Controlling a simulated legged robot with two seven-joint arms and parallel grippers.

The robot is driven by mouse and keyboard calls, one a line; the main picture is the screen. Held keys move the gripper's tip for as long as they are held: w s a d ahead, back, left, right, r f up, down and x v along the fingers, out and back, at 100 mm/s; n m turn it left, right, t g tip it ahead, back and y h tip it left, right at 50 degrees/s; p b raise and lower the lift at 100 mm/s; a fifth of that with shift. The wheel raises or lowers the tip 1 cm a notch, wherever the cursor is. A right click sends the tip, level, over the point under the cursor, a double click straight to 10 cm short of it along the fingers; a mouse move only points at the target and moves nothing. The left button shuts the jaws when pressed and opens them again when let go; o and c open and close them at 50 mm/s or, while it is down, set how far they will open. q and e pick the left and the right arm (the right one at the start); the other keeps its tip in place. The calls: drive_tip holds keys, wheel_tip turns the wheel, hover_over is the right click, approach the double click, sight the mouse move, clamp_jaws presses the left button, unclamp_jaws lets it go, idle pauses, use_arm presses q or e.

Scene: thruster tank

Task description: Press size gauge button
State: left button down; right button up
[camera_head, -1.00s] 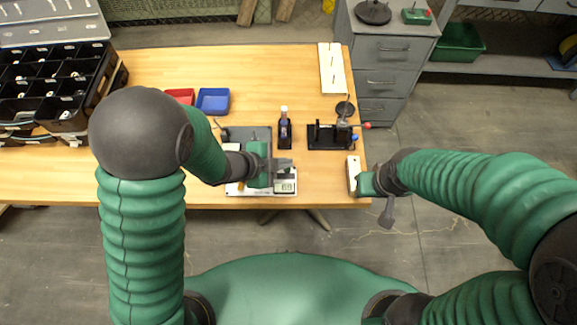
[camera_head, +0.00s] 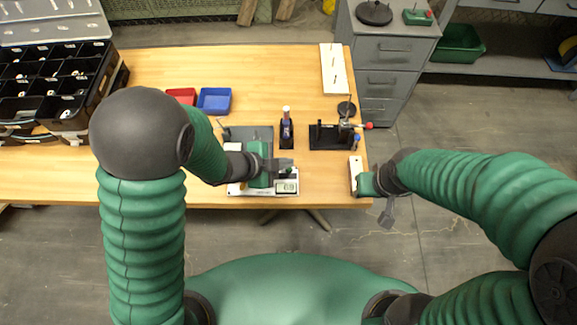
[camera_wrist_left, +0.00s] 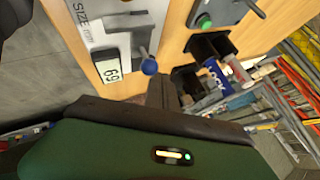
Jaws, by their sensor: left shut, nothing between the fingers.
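The size gauge (camera_head: 262,189) is a pale plate with a small digital display (camera_head: 287,187), near the front edge of the table. In the left wrist view, the gauge (camera_wrist_left: 103,22) shows the word SIZE, its display (camera_wrist_left: 108,70) and a blue knob (camera_wrist_left: 149,67). My left gripper (camera_head: 284,164) is shut and empty, above the gauge's rear part and close to it; I cannot tell whether it touches. It hides part of the gauge, and I cannot make out its button for certain. My right gripper (camera_head: 387,209) hangs beyond the table's right edge, its jaw state unclear.
Blue (camera_head: 214,101) and red (camera_head: 181,96) trays lie behind. A pale block (camera_head: 355,175) sits by my right gripper. The table's middle back is clear.

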use_arm(q)
drive_tip(key=shift+d+f+b, duration=0.15)
drive_tip(key=shift+f+b, duration=0.15)
drive_tip(key=shift+f, duration=0.1)
drive_tip(key=shift+d, duration=0.1)
drive_tip(key=shift+f, duration=0.25)
drive_tip(key=shift+r+p, duration=0.65)
drive_tip(key=shift+r, duration=0.1)
wheel_tip(320, 180, up, 6)
drive_tip(key=p, duration=0.6)
